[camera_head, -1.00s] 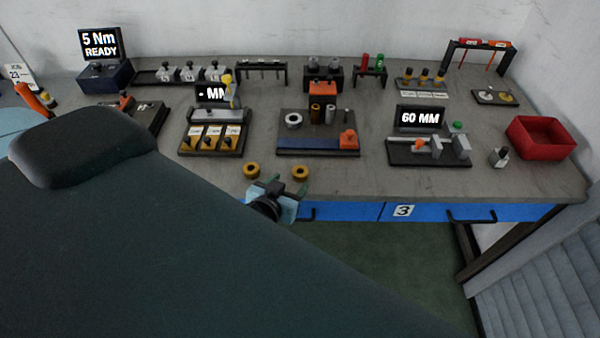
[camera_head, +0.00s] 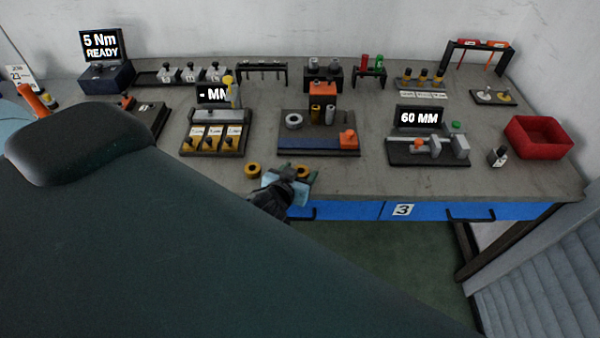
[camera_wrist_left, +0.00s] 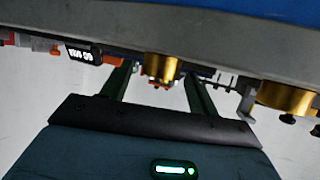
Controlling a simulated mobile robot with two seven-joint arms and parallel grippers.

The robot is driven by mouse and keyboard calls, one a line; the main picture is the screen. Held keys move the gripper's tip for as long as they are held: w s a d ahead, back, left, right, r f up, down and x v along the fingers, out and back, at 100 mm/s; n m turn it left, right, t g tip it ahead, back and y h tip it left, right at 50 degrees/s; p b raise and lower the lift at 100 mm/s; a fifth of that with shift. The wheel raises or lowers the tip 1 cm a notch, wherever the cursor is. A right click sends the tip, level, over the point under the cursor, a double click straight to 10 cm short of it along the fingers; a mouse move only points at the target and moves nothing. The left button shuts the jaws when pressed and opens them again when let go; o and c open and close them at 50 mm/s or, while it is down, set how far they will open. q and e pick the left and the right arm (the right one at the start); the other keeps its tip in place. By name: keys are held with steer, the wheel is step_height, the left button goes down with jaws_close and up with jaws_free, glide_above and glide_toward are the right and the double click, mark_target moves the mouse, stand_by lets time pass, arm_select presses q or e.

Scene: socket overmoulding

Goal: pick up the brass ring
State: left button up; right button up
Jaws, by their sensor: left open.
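Two brass rings lie near the front edge of the bench, a left brass ring (camera_head: 253,169) and a right brass ring (camera_head: 304,170). My left gripper (camera_head: 291,175) is at the front edge, close to the right ring and partly covering it. In the left wrist view, which looks upside down, my open left gripper (camera_wrist_left: 158,71) has the right ring (camera_wrist_left: 162,66) in line between its fingers, apparently just beyond the tips. The left ring (camera_wrist_left: 287,97) shows at the right there, outside the fingers. I cannot tell whether any finger touches a ring. My right gripper is not in view.
Behind the rings stand a tray of yellow parts (camera_head: 212,153), a fixture board with a blue front strip (camera_head: 300,151) and a 60 MM gauge (camera_head: 420,119). A red bin (camera_head: 538,151) is at the right. Blue drawers (camera_head: 355,212) lie under the bench edge.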

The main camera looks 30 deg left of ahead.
arm_select(q)
steer(key=shift+x, duration=0.8)
steer(key=c, duration=1.1)
steer(key=shift+r, duration=0.15)
